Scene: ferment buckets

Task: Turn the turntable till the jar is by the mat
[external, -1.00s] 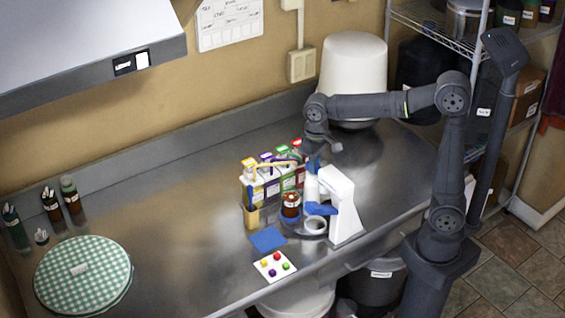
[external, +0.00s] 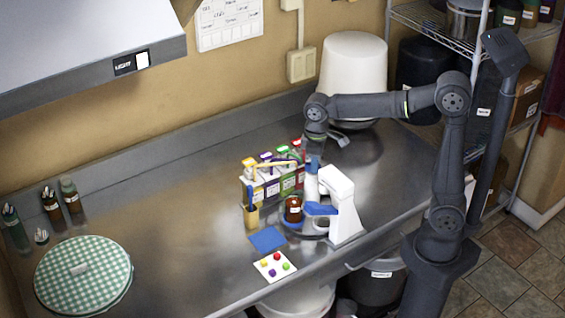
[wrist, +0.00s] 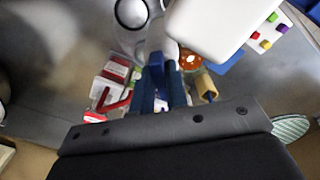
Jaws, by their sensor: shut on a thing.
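The jar (external: 293,209), brown with a pale label, stands on the turntable (external: 305,231) beside the white machine. Its orange top shows in the wrist view (wrist: 190,61). Much of the turntable is hidden by the machine and the jar. The blue mat (external: 268,239) lies flat on the counter, in front and to the left of the jar, apart from it. My gripper (external: 314,164) points down behind the jar, its blue fingers shut at the top of a white bottle-like piece (external: 311,188). The exact contact is partly hidden.
The white machine (external: 343,205) stands close to the right. Several coloured boxes (external: 272,181) crowd the left and back, with a tan holder (external: 251,216) in front. A white board with coloured dots (external: 274,266) lies near the front edge.

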